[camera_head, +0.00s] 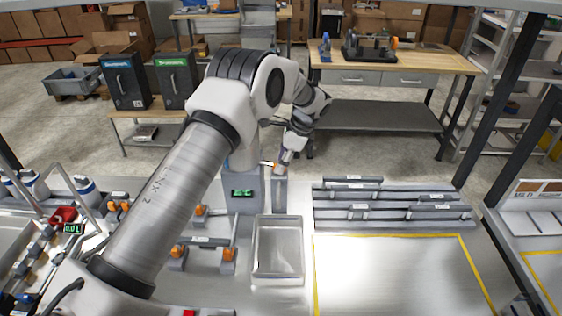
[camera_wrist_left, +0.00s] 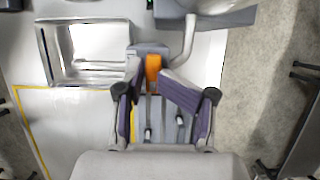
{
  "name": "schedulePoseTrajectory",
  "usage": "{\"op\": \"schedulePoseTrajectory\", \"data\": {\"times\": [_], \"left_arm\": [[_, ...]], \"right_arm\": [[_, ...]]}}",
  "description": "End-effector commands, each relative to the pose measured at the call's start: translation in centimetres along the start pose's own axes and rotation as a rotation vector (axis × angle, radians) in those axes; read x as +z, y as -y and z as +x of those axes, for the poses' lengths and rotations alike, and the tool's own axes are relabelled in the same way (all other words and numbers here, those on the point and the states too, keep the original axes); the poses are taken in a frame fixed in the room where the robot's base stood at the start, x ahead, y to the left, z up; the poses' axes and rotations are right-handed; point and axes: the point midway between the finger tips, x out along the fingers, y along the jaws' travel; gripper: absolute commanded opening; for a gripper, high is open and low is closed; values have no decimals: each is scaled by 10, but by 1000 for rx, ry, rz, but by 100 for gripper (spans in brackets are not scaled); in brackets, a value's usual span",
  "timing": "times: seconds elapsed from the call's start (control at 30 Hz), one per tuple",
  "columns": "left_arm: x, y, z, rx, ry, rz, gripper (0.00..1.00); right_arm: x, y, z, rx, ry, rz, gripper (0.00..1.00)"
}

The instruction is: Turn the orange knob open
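The orange knob (camera_head: 268,164) is a small lever on the front of a grey dispenser (camera_head: 240,172) with a green-lit display. It also shows in the left wrist view as an upright orange bar (camera_wrist_left: 153,68). My left gripper (camera_head: 281,168) is right beside the knob. In the left wrist view its purple-padded fingers (camera_wrist_left: 151,78) are parted, with the orange bar between the tips. A small gap shows around the bar; whether a pad touches it cannot be told. My left arm hides part of the dispenser row. My right gripper is out of view.
Several small orange-knobbed fixtures (camera_head: 201,211) are to the left. Grey racks (camera_head: 392,222) stand at right, behind a bare yellow-bordered area (camera_head: 400,275). A curved spout pipe (camera_wrist_left: 190,38) is close to the right finger.

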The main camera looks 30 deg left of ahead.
Motion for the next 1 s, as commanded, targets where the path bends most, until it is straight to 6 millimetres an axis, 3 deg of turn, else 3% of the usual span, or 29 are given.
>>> {"op": "schedulePoseTrajectory", "data": {"times": [0.17, 0.2, 0.57, 1.0], "left_arm": [[-1, -6, 4, 20, 7, 5, 0], [-1, -6, 5, 22, 8, 5, 41], [-1, -6, 2, 20, 7, 5, 41], [-1, -3, -36, 13, 5, 3, 41]], "right_arm": [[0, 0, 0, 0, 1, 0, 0], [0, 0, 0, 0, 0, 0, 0], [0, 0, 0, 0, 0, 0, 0], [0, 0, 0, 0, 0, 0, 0]]}}
